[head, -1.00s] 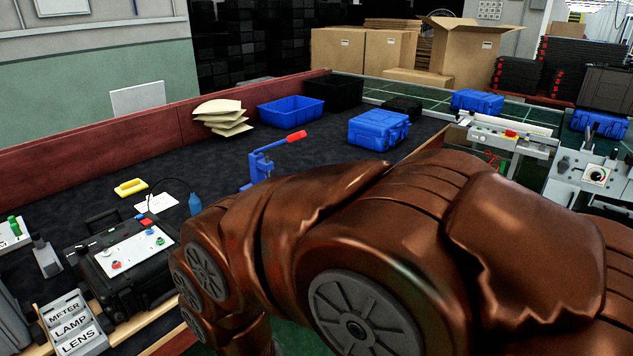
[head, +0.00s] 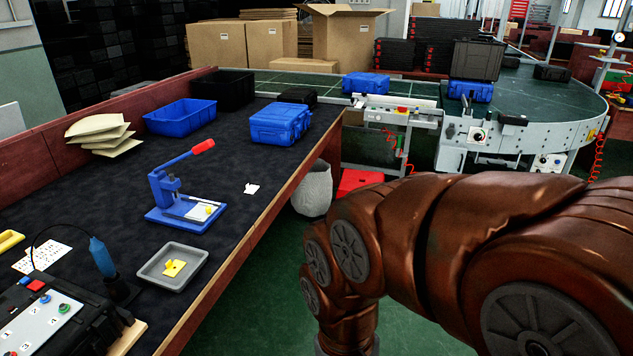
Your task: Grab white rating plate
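A small white piece (head: 251,188) with an uneven outline lies flat on the dark table top, near its right edge. It may be the rating plate, but it is too small to read. A blue hand press (head: 168,190) with a red handle stands to its left, with a pale flat part and a bit of yellow on its base. My brown arm fills the lower right, over the floor beside the table. My gripper is outside the picture.
A grey tray (head: 145,270) with a yellow piece (head: 175,267) sits in front of the press. Blue bin (head: 180,117), blue case (head: 280,123) and stacked pale sheets (head: 100,133) stand farther back. A light grey bin (head: 314,190) and red box (head: 360,182) are beyond the table edge. The conveyor (head: 545,120) curves behind.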

